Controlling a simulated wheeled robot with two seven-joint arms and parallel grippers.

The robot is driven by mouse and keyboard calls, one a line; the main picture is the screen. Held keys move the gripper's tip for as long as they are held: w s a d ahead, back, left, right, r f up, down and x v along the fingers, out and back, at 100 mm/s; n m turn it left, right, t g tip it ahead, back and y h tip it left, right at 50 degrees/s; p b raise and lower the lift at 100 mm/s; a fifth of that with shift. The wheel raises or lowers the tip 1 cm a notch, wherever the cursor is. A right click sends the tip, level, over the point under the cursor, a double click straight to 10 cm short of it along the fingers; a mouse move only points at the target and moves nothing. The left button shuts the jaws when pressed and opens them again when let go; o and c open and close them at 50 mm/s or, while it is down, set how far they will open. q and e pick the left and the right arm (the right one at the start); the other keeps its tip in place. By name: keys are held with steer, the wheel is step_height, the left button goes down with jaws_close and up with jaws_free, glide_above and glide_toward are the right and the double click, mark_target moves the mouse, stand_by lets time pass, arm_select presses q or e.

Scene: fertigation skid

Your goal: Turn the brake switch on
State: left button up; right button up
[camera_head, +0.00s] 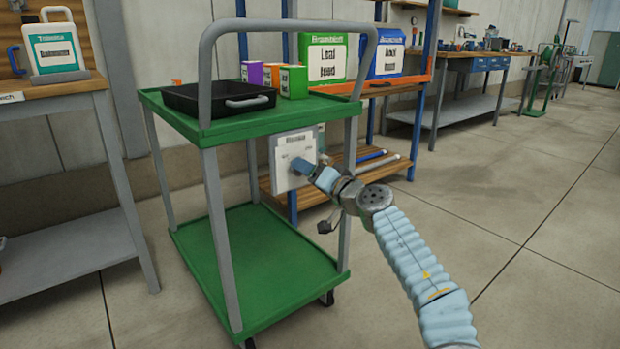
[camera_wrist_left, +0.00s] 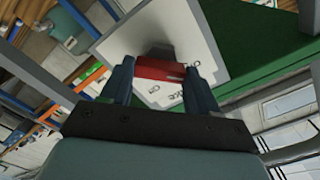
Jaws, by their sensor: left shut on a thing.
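The brake switch shows in the left wrist view as a red lever (camera_wrist_left: 160,69) with a dark base, on a white plate (camera_wrist_left: 205,58) with small lettering, including what looks like "On". My left gripper (camera_wrist_left: 160,80) has its two blue fingers on either side of the red lever and is shut on it. In the head view the white panel (camera_head: 282,160) hangs below the green cart's top shelf, and my left gripper (camera_head: 306,168) reaches its face. The lever is hidden there by the gripper. My right gripper is in neither view.
A black tray (camera_head: 190,98) and small boxes (camera_head: 293,82) sit on top. A wooden shelf stands behind. Open floor (camera_head: 540,240) lies to the right.

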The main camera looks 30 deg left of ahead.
arm_select(q)
steer(key=shift+f, duration=0.1)
stand_by(0.4)
steer(key=o, duration=1.1)
steer(key=shift+c, duration=0.2)
steer(key=p+v, duration=0.1)
steer(key=v, duration=1.3)
steer(key=shift+a, duration=0.1)
